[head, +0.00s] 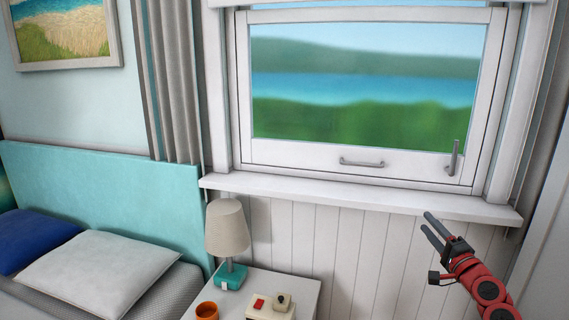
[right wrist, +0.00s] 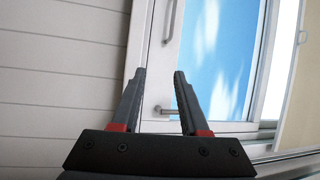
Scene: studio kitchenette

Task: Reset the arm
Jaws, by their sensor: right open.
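My right gripper (head: 432,226) is at the lower right of the head view, in front of the panelled wall and just below the window sill. Its two dark fingers point up and left. In the right wrist view the gripper (right wrist: 158,75) is open, with a clear gap and nothing between the fingers. Beyond the fingers, the wrist view shows the white window frame with a grey handle (right wrist: 172,20) and a small lever handle (right wrist: 172,110). My left gripper is not in view.
The window sill (head: 360,199) juts out above the panelled wall. A bedside table (head: 310,290) holds a lamp (head: 228,235), an orange cup (head: 207,311) and a small cream box with a red part (head: 258,303). A bed with pillows (head: 95,272) is at the left. Free room lies between table and gripper.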

